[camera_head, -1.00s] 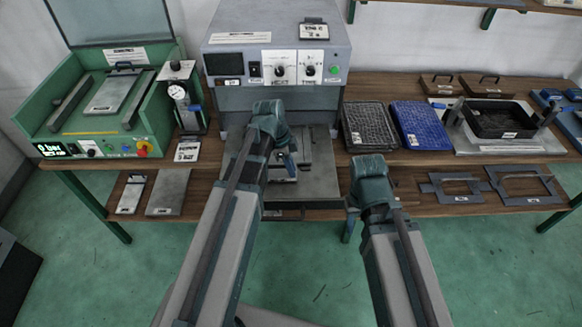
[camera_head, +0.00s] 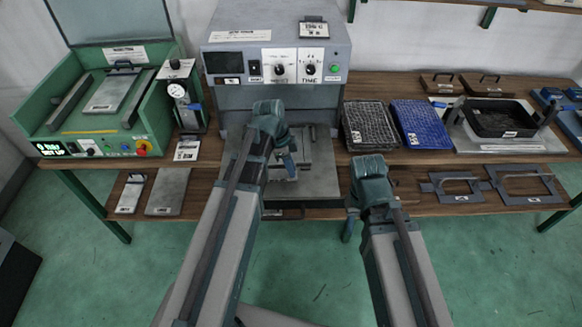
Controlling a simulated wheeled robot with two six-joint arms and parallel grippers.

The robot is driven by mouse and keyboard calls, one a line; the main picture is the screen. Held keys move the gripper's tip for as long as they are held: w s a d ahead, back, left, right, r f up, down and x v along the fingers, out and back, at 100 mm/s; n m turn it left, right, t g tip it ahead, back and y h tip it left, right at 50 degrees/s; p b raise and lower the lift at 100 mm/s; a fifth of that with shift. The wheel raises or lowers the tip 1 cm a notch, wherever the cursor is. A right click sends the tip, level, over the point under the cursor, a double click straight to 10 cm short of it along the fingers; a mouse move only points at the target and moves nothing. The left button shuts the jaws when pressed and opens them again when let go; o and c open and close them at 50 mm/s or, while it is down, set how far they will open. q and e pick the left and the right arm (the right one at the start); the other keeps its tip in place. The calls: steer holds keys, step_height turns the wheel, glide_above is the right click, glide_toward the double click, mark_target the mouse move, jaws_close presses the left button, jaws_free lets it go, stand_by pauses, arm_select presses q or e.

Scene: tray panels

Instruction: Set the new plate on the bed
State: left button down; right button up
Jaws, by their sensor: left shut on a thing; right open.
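My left gripper (camera_head: 287,165) reaches down over the grey bed (camera_head: 318,172) in front of the heat and time machine (camera_head: 277,66). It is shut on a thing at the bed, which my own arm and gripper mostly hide. I cannot tell whether that thing is a plate or whether it touches the bed. A grey plate with a dark handle (camera_head: 108,94) lies in the green machine (camera_head: 95,108) at the left. My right gripper (camera_head: 349,222) is open and apart from the shelf things, in front of the bench; its fingers are only partly visible.
A black mesh tray (camera_head: 369,126) and a blue mesh tray (camera_head: 421,124) lie right of the machine. A black pan (camera_head: 499,120) stands further right. A gauge stand (camera_head: 182,100) is close on the left. Flat plates (camera_head: 168,192) and handled frames (camera_head: 522,184) lie on the lower shelf.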

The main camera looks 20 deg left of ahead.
arm_select(q)
steer(key=c, duration=0.8)
jaws_free()
steer(key=shift+r, duration=0.1)
steer(key=p+v, duration=1.3)
steer(key=shift+r, duration=0.35)
steer(key=shift+a, duration=0.15)
